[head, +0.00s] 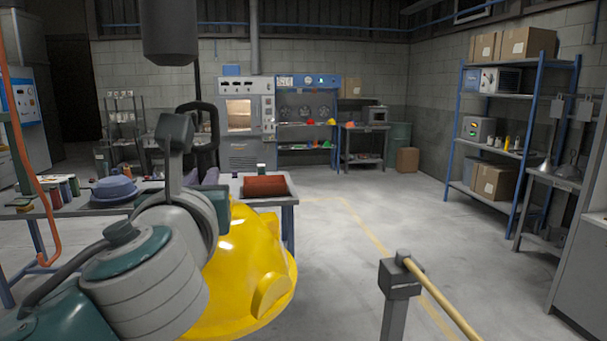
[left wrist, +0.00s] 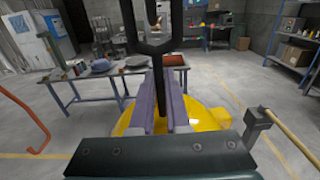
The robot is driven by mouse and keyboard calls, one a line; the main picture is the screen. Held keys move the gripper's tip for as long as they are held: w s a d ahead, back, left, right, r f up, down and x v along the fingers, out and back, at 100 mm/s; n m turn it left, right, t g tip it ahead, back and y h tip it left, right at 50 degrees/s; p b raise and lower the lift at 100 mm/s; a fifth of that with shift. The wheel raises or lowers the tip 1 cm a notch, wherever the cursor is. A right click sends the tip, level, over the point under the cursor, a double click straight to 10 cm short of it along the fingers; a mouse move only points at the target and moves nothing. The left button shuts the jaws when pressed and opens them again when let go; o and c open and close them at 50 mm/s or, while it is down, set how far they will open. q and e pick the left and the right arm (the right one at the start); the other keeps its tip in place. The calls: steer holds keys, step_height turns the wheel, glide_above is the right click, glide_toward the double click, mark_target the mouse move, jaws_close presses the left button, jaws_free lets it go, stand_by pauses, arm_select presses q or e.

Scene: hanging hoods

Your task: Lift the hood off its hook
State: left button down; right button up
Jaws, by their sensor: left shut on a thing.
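The yellow hood (head: 252,262) hangs in front of me, partly hidden behind my left arm. A black stem with a loop (head: 208,112) rises from it; the stem also shows in the left wrist view (left wrist: 158,75). My left gripper (left wrist: 160,95) has its purple fingers shut around this stem, above the yellow hood (left wrist: 205,118). A dark hanging cylinder (head: 168,32) with a thin hook rod below it is over the loop. I cannot tell whether the hook bears on the loop. My right gripper is not in view.
A table with a red roll (head: 265,186) and a blue bowl (head: 114,189) stands behind the hood. A grey post (head: 400,283) with a wooden rod is at the front right. An orange hose (head: 27,170) hangs at left. The floor at centre right is clear.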

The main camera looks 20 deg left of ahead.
arm_select(q)
steer(key=shift+r+p, duration=0.35)
steer(key=shift+r, duration=0.15)
steer(key=shift+p+v, duration=0.8)
steer(key=shift+v, duration=1)
steer(key=shift+d, duration=0.1)
